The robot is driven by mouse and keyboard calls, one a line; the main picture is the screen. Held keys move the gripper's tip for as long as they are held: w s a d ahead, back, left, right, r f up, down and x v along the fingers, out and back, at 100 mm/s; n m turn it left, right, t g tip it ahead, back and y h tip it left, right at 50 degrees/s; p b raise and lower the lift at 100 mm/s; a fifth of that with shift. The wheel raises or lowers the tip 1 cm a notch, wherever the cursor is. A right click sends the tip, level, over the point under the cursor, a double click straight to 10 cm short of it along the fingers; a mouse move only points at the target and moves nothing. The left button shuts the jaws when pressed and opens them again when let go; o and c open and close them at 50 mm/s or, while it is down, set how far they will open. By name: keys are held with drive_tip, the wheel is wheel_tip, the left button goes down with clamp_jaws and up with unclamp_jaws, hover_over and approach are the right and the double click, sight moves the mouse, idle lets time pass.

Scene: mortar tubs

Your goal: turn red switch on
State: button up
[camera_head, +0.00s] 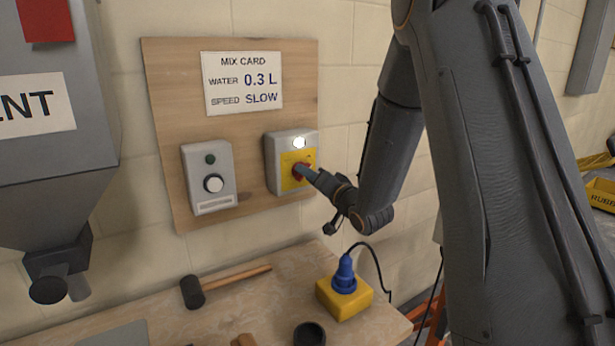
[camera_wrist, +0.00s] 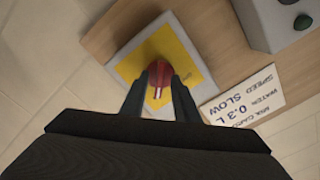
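The red switch (camera_wrist: 160,48) is a round knob with a white line on its grip bar. It sits on a yellow plate (camera_head: 289,161) on a light grey box (camera_head: 271,165) fixed to the wooden board. A white lamp (camera_head: 299,142) at the top of this box looks lit. My gripper (camera_head: 306,174) reaches in from the right, its tips at the knob and partly hiding it.
A second grey box (camera_head: 208,178) with a dial and dark green lamp is to the left. The mix card (camera_head: 243,83) hangs above. On the bench below are a mallet (camera_head: 225,285) and a yellow socket box with blue plug (camera_head: 344,296). A grey hopper (camera_head: 50,160) stands left.

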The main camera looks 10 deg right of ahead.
drive_tip(key=b+v, duration=0.2)
drive_tip(key=v, duration=0.5)
drive_tip(key=shift+s, duration=0.25)
drive_tip(key=shift+d, duration=0.1)
drive_tip(key=s+d+f+n+g+h, duration=0.1)
drive_tip(key=s+f+n+g+h, duration=0.3)
drive_tip(key=s+f+g, duration=0.5)
drive_tip(key=s+a+f+g, duration=0.2)
drive_tip(key=s+f+g, duration=0.1)
drive_tip(key=s, duration=0.6)
drive_tip(key=s+a+f+n+g+h, duration=0.1)
drive_tip(key=s+a+f+g, duration=0.1)
drive_tip(key=s, duration=0.7)
drive_tip(key=shift+s+f+n+g+h, duration=0.35)
drive_tip(key=shift+f+g, duration=0.15)
drive_tip(key=shift+g, duration=0.5)
drive_tip(key=shift+d, duration=0.15)
